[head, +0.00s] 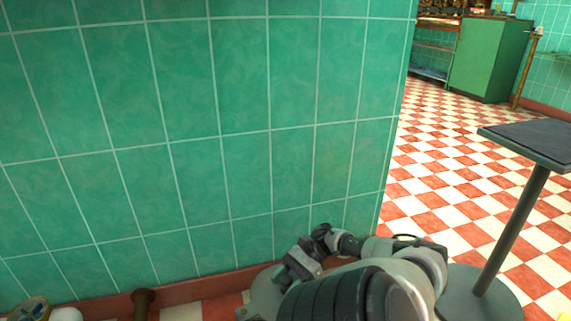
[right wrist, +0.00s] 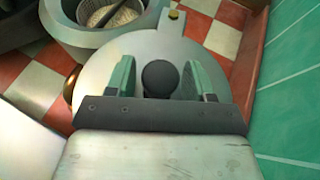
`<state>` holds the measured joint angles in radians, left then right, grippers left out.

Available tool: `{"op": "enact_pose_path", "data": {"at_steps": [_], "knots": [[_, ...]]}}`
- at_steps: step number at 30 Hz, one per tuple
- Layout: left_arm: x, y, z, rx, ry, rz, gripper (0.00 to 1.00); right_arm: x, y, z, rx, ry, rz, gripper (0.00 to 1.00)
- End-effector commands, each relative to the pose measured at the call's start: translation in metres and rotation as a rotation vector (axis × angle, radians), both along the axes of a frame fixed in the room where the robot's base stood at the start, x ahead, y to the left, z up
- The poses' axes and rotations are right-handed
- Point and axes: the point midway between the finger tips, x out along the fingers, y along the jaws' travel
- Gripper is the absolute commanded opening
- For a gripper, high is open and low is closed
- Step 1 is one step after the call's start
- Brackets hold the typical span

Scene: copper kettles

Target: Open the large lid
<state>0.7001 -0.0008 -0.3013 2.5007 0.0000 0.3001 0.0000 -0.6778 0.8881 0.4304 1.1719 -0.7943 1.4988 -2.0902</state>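In the right wrist view, a large round grey lid (right wrist: 100,60) with a dark round knob (right wrist: 160,78) lies below my right gripper (right wrist: 164,76). The gripper's two green fingers are apart, one on each side of the knob, with a gap on both sides. I cannot tell how deep the knob sits between them. In the head view, my right gripper (head: 303,262) is low near the wall, and part of a grey rounded surface, seemingly the lid (head: 264,297), shows beside it. My arm hides most of it. My left gripper is not in view.
A green tiled wall (head: 180,130) rises close behind the gripper. In the right wrist view, an open grey pot (right wrist: 80,32) with grain and a dark scoop stands beside the lid. A pedestal table (head: 530,142) stands at right. Checkered floor (head: 440,170) beyond is open.

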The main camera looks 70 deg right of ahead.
Motion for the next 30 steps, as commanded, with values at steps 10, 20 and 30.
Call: {"op": "enact_pose_path", "data": {"at_steps": [10,20,30], "knots": [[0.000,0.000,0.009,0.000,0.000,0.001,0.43,-0.009,-0.016,0.010,-0.002,0.002,0.000,0.53],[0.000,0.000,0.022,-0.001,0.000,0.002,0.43,-0.036,-0.064,0.032,-0.001,0.001,-0.001,0.53],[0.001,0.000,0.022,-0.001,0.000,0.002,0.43,-0.049,-0.085,0.041,0.000,0.001,0.002,0.53]]}}
